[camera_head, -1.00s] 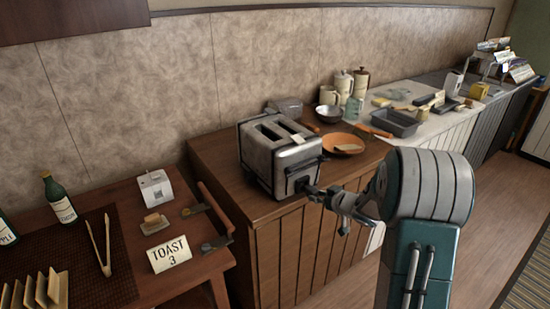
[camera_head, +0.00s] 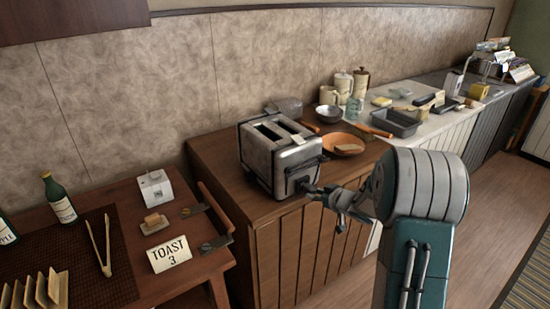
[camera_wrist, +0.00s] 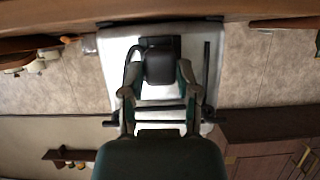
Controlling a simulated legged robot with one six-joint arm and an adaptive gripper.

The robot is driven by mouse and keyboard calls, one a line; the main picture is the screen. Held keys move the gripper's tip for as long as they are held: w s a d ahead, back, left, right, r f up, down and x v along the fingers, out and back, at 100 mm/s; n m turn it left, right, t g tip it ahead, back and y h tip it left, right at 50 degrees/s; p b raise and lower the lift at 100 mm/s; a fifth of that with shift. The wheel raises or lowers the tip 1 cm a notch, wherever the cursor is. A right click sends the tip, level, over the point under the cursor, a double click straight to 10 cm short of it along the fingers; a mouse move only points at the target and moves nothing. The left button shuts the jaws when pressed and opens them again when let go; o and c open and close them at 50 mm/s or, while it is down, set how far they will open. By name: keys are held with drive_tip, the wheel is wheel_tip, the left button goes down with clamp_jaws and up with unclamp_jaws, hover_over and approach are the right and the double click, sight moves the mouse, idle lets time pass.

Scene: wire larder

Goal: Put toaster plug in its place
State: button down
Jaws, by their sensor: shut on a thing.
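The silver toaster (camera_head: 262,158) stands on the brown wooden cabinet, with two dark slots on top. A dark block that looks like the toaster plug (camera_wrist: 160,68) sits between my fingers in the wrist view, against the toaster's pale end face, with a dark cord curving beside it. My gripper (camera_head: 313,191) is shut on this block at the toaster's right-hand end, low down. In the head view the block is small and mostly hidden by my fingers. A white box (camera_head: 153,185), perhaps a socket, stands on the lower table at left.
An orange-brown pan (camera_head: 343,144) and a metal bowl (camera_head: 328,113) stand behind the toaster. The lower table holds a TOAST 3 card (camera_head: 170,254), tongs (camera_head: 100,248), a bottle (camera_head: 58,200) and a toast rack (camera_head: 37,291).

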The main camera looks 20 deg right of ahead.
drive_tip(key=shift+w+a, duration=0.15)
drive_tip(key=shift+w, duration=0.3)
drive_tip(key=shift+c, duration=1.3)
unclamp_jaws()
drive_tip(key=v, duration=1.2)
drive_tip(key=s+a+r+m+h, duration=0.2)
drive_tip(key=r+h, duration=0.2)
drive_tip(key=r, duration=0.2)
drive_tip(key=s+a+r+m+h, duration=0.1)
drive_tip(key=s+a+r+h, duration=0.1)
drive_tip(key=s+r+h, duration=0.3)
drive_tip(key=s+a+m+g+y, duration=0.1)
drive_tip(key=s+a+g+y, duration=0.3)
drive_tip(key=s+a, duration=1.1)
drive_tip(key=s+g, duration=0.2)
drive_tip(key=s, duration=0.2)
drive_tip(key=shift+s+f+g, duration=0.2)
drive_tip(key=shift+f+g, duration=0.2)
